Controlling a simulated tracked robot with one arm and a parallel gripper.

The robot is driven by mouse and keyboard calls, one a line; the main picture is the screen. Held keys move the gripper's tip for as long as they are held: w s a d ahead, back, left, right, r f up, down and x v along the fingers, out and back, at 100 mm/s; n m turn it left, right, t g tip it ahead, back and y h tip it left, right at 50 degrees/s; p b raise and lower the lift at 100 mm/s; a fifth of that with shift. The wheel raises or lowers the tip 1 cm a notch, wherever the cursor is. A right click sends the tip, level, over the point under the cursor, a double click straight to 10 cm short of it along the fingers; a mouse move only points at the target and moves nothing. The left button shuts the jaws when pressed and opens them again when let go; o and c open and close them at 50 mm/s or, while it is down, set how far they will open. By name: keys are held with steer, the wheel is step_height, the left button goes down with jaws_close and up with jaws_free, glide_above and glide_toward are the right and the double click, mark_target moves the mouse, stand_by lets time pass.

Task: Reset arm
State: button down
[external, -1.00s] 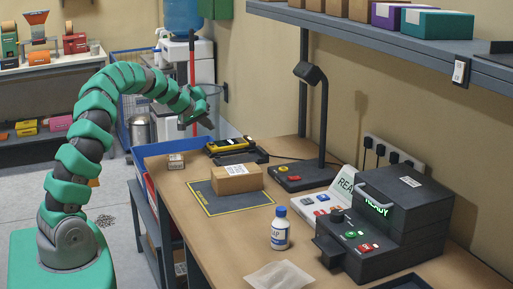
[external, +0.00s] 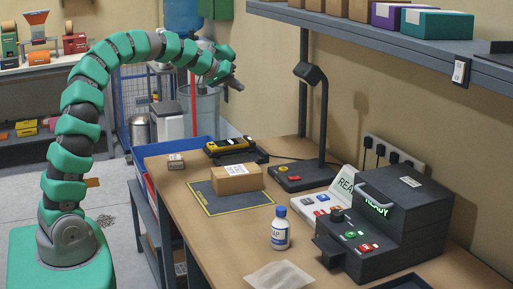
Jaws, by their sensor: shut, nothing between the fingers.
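My gripper (external: 234,84) is at the end of the green segmented arm, raised well above the far end of the workbench in the external view. It is shut and empty, and touches nothing. The arm rises from its green base at the lower left and arches over to the right. Below and to the right of the gripper, a cardboard box (external: 237,179) with a white label lies on the dark mat (external: 213,205) with a yellow border.
A scanner stand (external: 325,120), white bottle (external: 280,230), flat packet (external: 281,275) and black machine (external: 390,220) stand farther right. A shelf (external: 400,45) overhangs the right side.

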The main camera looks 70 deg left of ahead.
steer(key=s+d+r+m+t+h, duration=0.1)
steer(key=s+d+r+m, duration=0.1)
steer(key=d+r, duration=0.9)
steer(key=s+d+r+m+t, duration=0.1)
steer(key=s+d+r+m, duration=0.15)
steer(key=d+r, duration=0.8)
steer(key=s+d+r+m+t, duration=0.2)
steer(key=s+d+r+m, duration=0.1)
steer(key=s+d+r, duration=1)
steer(key=s+d, duration=0.1)
steer(key=d, duration=0.2)
steer(key=shift+s+r+m+t, duration=0.35)
steer(key=shift+r+t, duration=0.05)
